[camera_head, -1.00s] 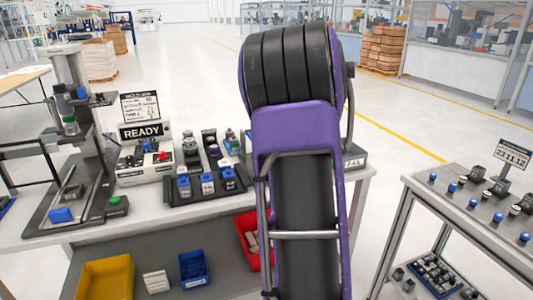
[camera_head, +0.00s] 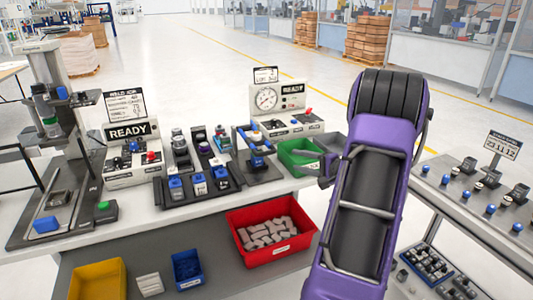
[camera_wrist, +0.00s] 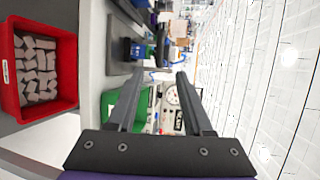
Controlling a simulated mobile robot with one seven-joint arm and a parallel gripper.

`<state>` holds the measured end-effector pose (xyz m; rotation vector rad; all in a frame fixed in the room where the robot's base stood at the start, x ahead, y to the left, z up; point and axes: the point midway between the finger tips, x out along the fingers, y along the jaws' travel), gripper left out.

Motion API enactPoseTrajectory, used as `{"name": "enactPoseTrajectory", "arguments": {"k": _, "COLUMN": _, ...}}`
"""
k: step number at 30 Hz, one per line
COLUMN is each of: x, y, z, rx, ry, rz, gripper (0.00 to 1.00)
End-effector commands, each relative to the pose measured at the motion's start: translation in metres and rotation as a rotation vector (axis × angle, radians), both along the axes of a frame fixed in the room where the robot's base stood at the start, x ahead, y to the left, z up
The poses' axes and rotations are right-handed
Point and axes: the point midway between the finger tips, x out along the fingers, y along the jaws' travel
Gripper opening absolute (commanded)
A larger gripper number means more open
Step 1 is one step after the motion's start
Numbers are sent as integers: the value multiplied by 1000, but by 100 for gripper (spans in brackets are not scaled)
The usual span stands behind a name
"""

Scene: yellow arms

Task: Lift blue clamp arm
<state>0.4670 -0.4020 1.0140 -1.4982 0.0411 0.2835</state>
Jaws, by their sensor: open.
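The blue clamp arm (camera_head: 258,139) is part of a small dark fixture (camera_head: 262,170) on the workbench, between the black tray and the gauge box. It looks roughly level, though its exact tilt is hard to tell. In the wrist view, which is turned sideways, a blue part of the fixture (camera_wrist: 138,51) shows beyond my fingers. My gripper (camera_wrist: 159,74) is open, with nothing between its fingers. In the head view my purple arm hides most of the gripper, which is to the right of the clamp, near the green bin.
A black tray (camera_head: 200,191) of blue-topped parts is to the left. A red bin (camera_head: 235,228) of grey pieces is below the bench front. Another table stands right.

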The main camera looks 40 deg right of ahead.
Motion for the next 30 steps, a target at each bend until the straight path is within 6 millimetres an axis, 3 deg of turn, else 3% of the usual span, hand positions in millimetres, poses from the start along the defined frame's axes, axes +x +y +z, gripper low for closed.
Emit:
{"name": "enactPoseTrajectory", "arguments": {"k": 12, "x": 90, "y": 17, "z": -19, "rx": 1, "ry": 2, "rz": 5, "gripper": 51}}
{"name": "enactPoseTrajectory", "arguments": {"k": 18, "x": 123, "y": 22, "z": -26, "rx": 0, "ry": 3, "rz": 3, "gripper": 51}}
{"name": "enactPoseTrajectory", "arguments": {"k": 24, "x": 140, "y": 24, "z": -29, "rx": 0, "ry": 2, "rz": 2, "gripper": 51}}
{"name": "enactPoseTrajectory", "arguments": {"k": 30, "x": 142, "y": 24, "z": -30, "rx": 0, "ry": 3, "rz": 1, "gripper": 51}}
